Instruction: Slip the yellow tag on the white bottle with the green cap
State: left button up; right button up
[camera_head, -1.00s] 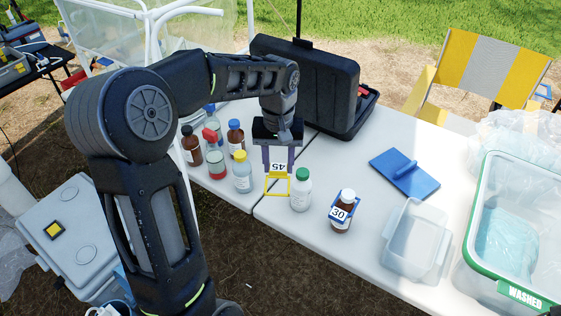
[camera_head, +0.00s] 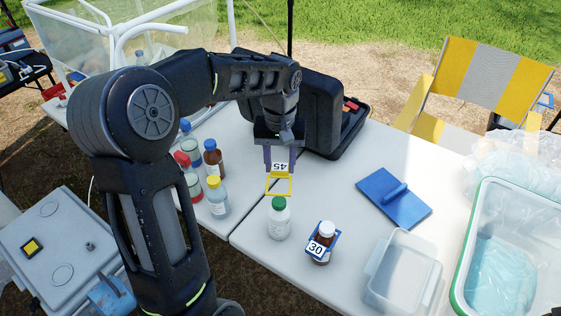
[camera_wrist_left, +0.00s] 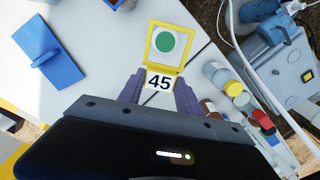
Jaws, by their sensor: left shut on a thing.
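The yellow tag (camera_head: 279,191) is a square open frame with a white plate reading 45. My left gripper (camera_head: 279,160) is shut on it at the plate end, and it shows in the left wrist view too (camera_wrist_left: 159,98). The white bottle with the green cap (camera_head: 279,222) stands upright on the table. In the head view the frame is just above and behind the cap. In the left wrist view the green cap (camera_wrist_left: 165,42) shows inside the frame's opening. The frame appears to be above the cap, not around the bottle. My right gripper is not in view.
A brown bottle with a blue 30 tag (camera_head: 320,245) stands to the right. A yellow-capped bottle (camera_head: 217,197) and several others stand left. A clear tub (camera_head: 402,270), a blue float (camera_head: 394,198) and a black case (camera_head: 325,115) are on the table.

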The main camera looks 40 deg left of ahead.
aim_at(280, 176)
pick_arm(q)
jog(key=shift+f+b, duration=1.75)
jog(key=shift+f, duration=0.7)
jog(key=shift+f, duration=0.25)
jog(key=shift+f+b, duration=1.25)
jog(key=shift+f, duration=0.25)
jog(key=shift+f, duration=0.1)
jog(key=o, duration=1.1)
jog(key=shift+c, duration=0.2)
